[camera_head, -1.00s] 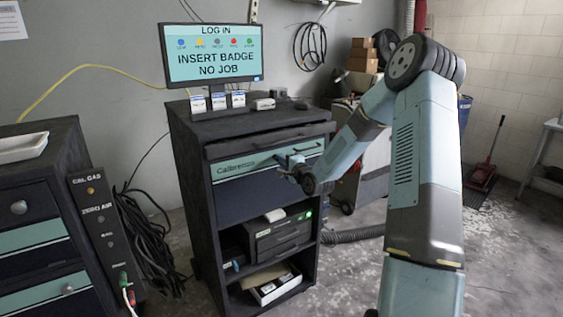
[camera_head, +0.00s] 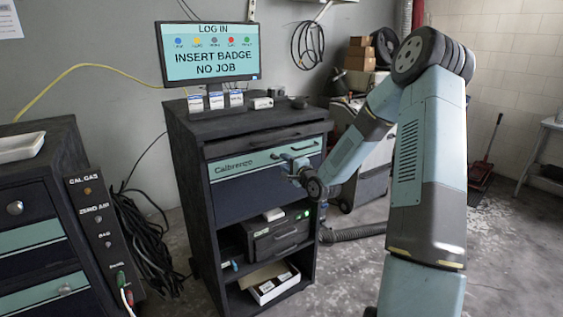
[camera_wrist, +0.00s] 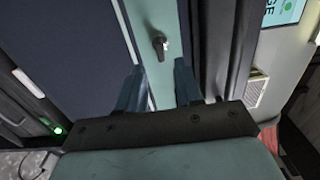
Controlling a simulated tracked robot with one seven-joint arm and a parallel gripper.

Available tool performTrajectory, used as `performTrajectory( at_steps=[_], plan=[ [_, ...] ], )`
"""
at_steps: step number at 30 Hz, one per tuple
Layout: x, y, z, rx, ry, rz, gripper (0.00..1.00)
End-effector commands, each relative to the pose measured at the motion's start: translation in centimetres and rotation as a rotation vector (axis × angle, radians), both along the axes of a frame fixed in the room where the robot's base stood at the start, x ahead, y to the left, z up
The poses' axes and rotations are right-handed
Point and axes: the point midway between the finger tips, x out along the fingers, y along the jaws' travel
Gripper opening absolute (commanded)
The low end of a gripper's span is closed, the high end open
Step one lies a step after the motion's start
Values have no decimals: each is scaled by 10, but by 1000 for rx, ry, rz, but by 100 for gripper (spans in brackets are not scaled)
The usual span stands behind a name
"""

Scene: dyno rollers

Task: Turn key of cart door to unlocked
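The cart (camera_head: 190,170) stands in the middle of the head view, with a dark blue front under a teal strip (camera_head: 232,167) lettered "Calbrenzo". My gripper (camera_wrist: 158,67) is open and empty. Its two dark blue fingers point at the front, one to each side of the key in the picture, with the key just beyond the tips. In the head view my gripper (camera_head: 290,166) is near the right part of the strip; the key is not distinguishable there.
A monitor (camera_head: 208,53) reading "INSERT BADGE NO JOB" stands on the cart. Below the front are open shelves with a dark unit (camera_head: 281,240) and a white tray (camera_head: 271,286). A drawer cabinet (camera_head: 35,215) stands at the left; cables lie beside it.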

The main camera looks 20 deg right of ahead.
Motion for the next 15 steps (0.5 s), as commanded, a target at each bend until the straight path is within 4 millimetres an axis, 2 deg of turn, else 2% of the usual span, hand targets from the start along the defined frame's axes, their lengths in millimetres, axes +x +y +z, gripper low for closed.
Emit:
performTrajectory(
  at_steps=[9, 15],
  plan=[
    [-60, -21, -1, -2, 2, -2, 35],
    [-86, -29, -1, -1, 2, -2, 35]
  ],
)
